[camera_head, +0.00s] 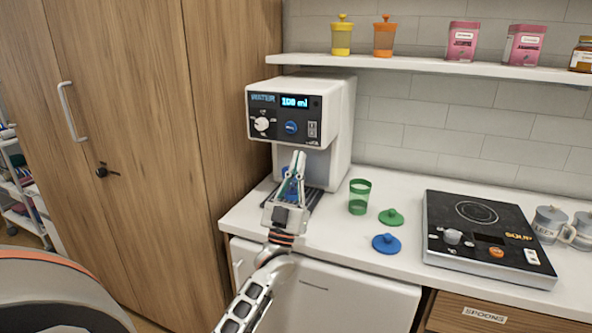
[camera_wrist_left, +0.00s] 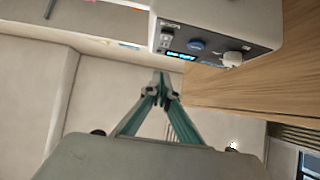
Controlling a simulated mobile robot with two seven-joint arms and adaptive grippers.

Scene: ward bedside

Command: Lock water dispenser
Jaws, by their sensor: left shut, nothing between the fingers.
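The white water dispenser (camera_head: 340,110) stands on the counter against the cabinet side. Its black front panel has a lit display (camera_head: 294,102) reading about 100 ml, a white knob (camera_head: 261,124), a blue button (camera_head: 291,127) and a small switch (camera_head: 312,129) at the right. The panel also shows, rotated, in the left wrist view (camera_wrist_left: 195,46). My left gripper (camera_head: 298,156) is shut and empty, fingertips pointing up just below the panel, apart from the controls as far as I can tell. A blue object (camera_head: 288,184) behind it is mostly hidden.
A green cup (camera_head: 359,197), green lid (camera_head: 391,217) and blue lid (camera_head: 386,243) are on the counter right of the dispenser. A black soup cooker (camera_head: 440,215) is further right. A wooden cabinet (camera_head: 150,150) borders the left. A shelf (camera_head: 420,65) with jars runs above.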

